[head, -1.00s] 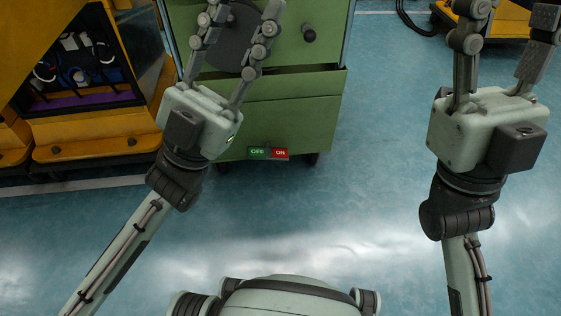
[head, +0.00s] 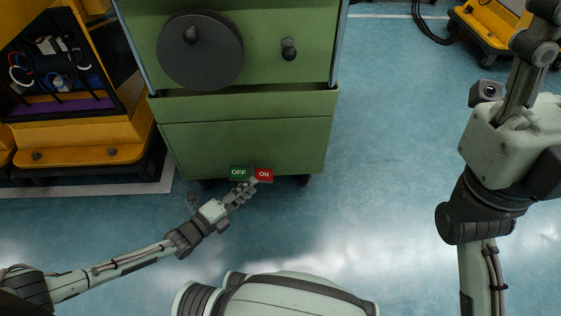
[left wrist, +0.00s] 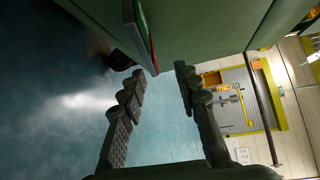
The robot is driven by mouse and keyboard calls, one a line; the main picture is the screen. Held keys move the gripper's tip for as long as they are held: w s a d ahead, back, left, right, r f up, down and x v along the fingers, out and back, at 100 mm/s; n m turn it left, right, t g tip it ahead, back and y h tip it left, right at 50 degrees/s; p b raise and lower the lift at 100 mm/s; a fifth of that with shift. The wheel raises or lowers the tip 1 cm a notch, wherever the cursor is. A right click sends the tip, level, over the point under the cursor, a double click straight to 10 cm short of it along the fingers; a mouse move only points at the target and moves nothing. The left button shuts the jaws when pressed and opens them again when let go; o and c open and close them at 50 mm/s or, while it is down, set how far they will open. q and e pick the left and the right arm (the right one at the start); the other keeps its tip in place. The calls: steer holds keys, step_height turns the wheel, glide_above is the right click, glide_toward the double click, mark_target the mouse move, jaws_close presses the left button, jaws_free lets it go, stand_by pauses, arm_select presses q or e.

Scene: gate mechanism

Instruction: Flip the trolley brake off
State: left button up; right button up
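The green trolley (head: 245,135) stands ahead of me in the head view. At its bottom front edge is the brake switch, with a green OFF half (head: 238,173) and a red ON half (head: 264,176). My left gripper (head: 251,184) is low on the floor side, its fingertips at the front of the switch near the ON half; I cannot tell whether they touch. The left wrist view shows its two fingers (left wrist: 160,72) apart and empty, with the red and green switch (left wrist: 146,38) edge-on just beyond them. My right gripper (head: 535,40) is raised far right, partly out of frame.
A round grey disc (head: 200,55) and a dark knob (head: 289,49) are on the trolley's upper front. A yellow cabinet (head: 85,140) stands close on the left. The blue floor (head: 390,140) right of the trolley is clear.

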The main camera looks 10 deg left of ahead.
mark_target(265, 174)
arm_select(q)
steer(key=b+x, duration=0.1)
steer(key=x, duration=0.3)
steer(key=f+b+x, duration=0.1)
steer(key=x, duration=0.3)
steer(key=shift+w+a+f+b, duration=0.1)
steer(key=shift+a+f+b, duration=0.1)
steer(key=shift+b, duration=0.2)
steer(key=shift+c, duration=0.5)
jaws_close()
